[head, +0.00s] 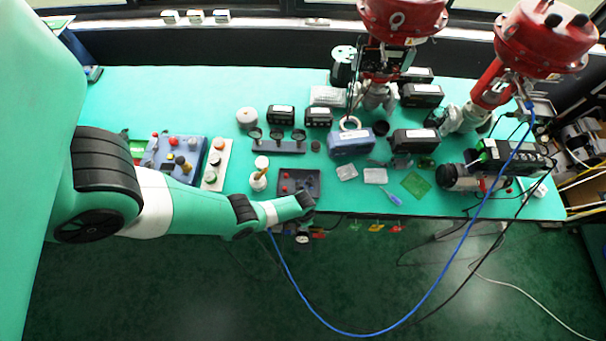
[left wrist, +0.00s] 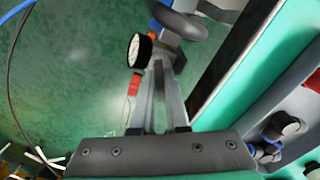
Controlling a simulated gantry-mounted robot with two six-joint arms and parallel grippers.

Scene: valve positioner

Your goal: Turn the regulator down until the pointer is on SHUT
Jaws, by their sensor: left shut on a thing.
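The regulator hangs at the table's front edge in the head view, with its small round gauge (head: 303,239) below my left gripper (head: 305,208). In the left wrist view the white-faced gauge (left wrist: 138,51) has a black rim, and a dark rounded ring-like part (left wrist: 182,20) of the regulator is beyond the fingertips. My left gripper (left wrist: 166,62) has its two grey fingers close together, shut on the regulator's knob, which the fingers mostly hide. The pointer and the SHUT mark cannot be read in either view. My right gripper is not in view.
A dark panel with red buttons (head: 286,190) lies behind the gripper on the green table (head: 450,207). Coloured tags (head: 376,228) hang along the front edge. A blue cable (head: 440,285) loops in front of the table.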

